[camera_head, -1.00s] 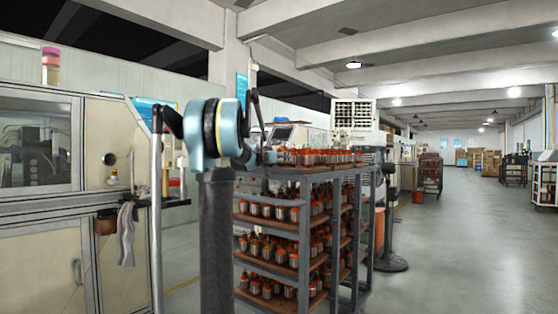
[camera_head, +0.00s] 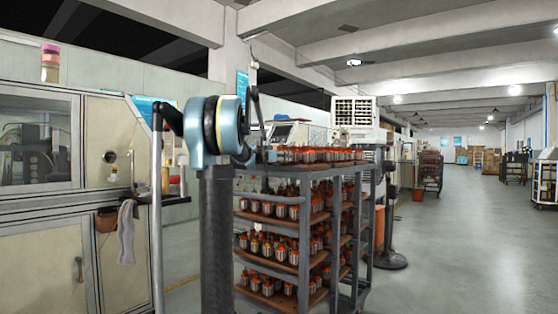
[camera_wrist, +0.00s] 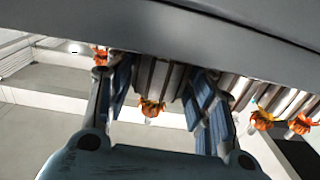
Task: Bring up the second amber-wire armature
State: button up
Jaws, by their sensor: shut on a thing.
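My gripper (camera_wrist: 162,98) has its two blue-padded fingers on either side of an armature (camera_wrist: 152,106) with a silver body and orange-amber winding. It is shut on that armature, among others in a row. The wrist view is upside down, with ceiling low in the picture. Whether the armature is lifted off its shelf I cannot tell. In the head view the rack (camera_head: 305,172) holds several shelves of armatures with orange tops; a few on a middle shelf (camera_head: 266,246) look more yellow.
A grey rack rail (camera_wrist: 230,30) runs close over the fingers in the wrist view. Neighbouring armatures (camera_wrist: 262,121) stand close beside one finger. A machine cabinet (camera_head: 45,235) is at left, a fan stand (camera_head: 390,258) right of the rack, and open floor (camera_head: 460,250) further right.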

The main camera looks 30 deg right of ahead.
jog(key=o, duration=1.6)
jog(key=v, duration=1.2)
jog(key=v, duration=1.2)
